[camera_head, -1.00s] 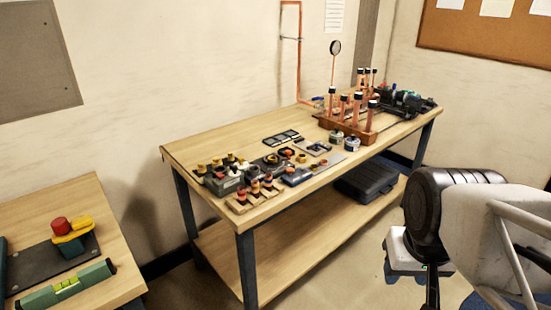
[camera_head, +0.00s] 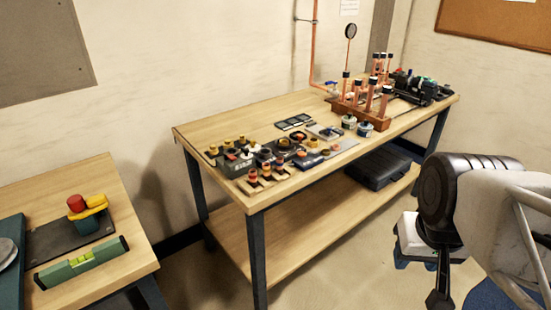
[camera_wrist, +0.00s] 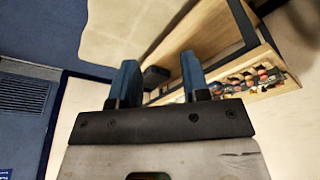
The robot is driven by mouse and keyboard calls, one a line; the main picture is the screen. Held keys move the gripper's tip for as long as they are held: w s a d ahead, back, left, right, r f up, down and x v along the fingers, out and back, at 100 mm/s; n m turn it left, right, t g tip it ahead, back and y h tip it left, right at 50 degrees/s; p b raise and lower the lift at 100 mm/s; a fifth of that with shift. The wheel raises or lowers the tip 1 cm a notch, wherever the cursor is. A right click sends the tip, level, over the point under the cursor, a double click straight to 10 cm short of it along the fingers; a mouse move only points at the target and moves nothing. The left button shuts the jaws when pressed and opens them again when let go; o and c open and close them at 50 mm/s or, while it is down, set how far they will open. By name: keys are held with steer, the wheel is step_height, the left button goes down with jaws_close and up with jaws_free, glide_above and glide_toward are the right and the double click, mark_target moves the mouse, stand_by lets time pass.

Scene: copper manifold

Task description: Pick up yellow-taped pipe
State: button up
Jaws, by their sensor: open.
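Several upright copper pipes with black caps stand in a wooden rack (camera_head: 366,119) at the far right part of the workbench. I cannot tell which pipe carries yellow tape at this size. My gripper (camera_wrist: 160,75) shows two blue fingers spread apart with nothing between them in the wrist view. In the head view my arm is at the right, in front of the bench and well away from the rack. The gripper's fingers are mostly hidden there.
The workbench (camera_head: 225,129) holds fittings and small parts at its near end, and two small tins (camera_head: 365,128) by the rack. A black case (camera_head: 382,167) lies on the lower shelf. A side table (camera_head: 60,191) at left holds a green level (camera_head: 82,263). Bench's back left is clear.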

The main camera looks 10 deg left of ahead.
steer(key=shift+w, duration=0.1)
stand_by(0.5)
steer(key=n+g, duration=0.3)
steer(key=n, duration=1.1)
glide_above(266, 164)
steer(key=f, duration=1.1)
steer(key=shift+s+d, duration=0.2)
steer(key=shift+w+a+f+n, duration=0.2)
steer(key=shift+a+f+n, duration=0.1)
steer(key=shift+f, duration=1.25)
steer(key=shift+f, duration=0.1)
